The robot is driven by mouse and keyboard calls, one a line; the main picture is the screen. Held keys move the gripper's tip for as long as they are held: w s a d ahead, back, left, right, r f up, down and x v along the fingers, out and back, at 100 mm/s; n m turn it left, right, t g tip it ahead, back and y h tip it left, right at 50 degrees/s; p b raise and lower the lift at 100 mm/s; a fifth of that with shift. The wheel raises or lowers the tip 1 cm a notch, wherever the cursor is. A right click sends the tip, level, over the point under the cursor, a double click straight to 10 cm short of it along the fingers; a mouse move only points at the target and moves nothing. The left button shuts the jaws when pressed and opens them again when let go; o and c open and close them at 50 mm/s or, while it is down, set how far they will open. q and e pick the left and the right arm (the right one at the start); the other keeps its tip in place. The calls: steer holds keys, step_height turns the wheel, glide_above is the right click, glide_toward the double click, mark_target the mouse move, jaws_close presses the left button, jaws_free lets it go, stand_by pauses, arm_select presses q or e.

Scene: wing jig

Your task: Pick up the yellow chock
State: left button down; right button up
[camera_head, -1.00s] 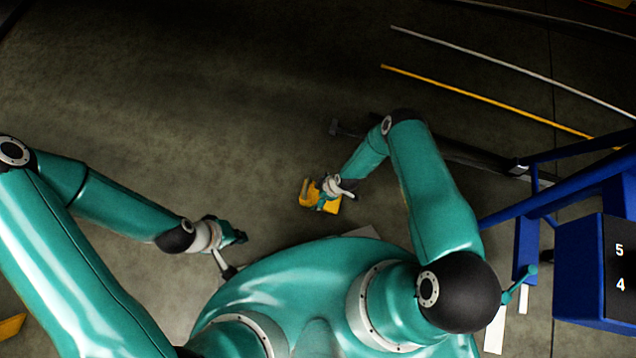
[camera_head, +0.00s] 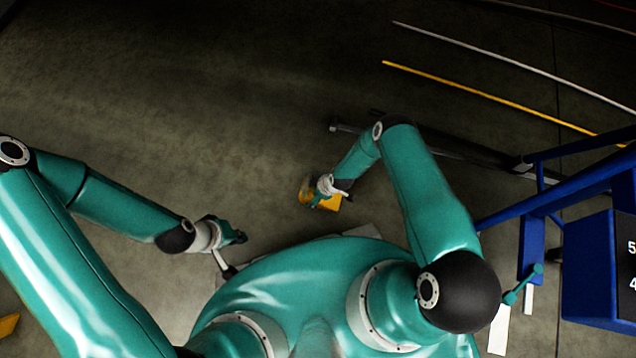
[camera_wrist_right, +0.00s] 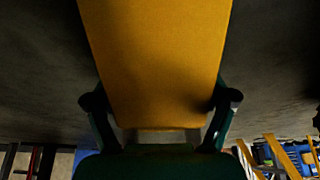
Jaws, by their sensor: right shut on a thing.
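The yellow chock (camera_head: 331,203) is partly hidden under my right gripper (camera_head: 316,199) in the head view, in front of my body. In the right wrist view the chock (camera_wrist_right: 155,60) fills the upper middle, between the two fingers of my right gripper (camera_wrist_right: 160,108), which is shut on it. I cannot tell for sure whether the chock is clear of the floor. My left gripper (camera_head: 238,240) hangs empty to the left, apart from the chock; its finger opening is too small to read.
A blue frame (camera_head: 532,245) and a blue numbered box (camera_head: 595,270) stand at the right. A dark rail (camera_head: 450,148) lies behind my right arm. Yellow (camera_head: 490,95) and white (camera_head: 510,65) lines run across the floor. Floor to the upper left is clear.

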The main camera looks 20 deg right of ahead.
steer(key=shift+s, duration=0.1)
steer(key=shift+c, duration=1.2)
steer(key=shift+r, duration=0.15)
steer(key=shift+r+p, duration=0.45)
steer(key=shift+r, duration=0.1)
step_height(320, 180, up, 19)
steer(key=p, duration=0.7)
steer(key=shift+f, duration=0.15)
steer(key=shift+w, duration=0.2)
steer(key=shift+s, duration=0.1)
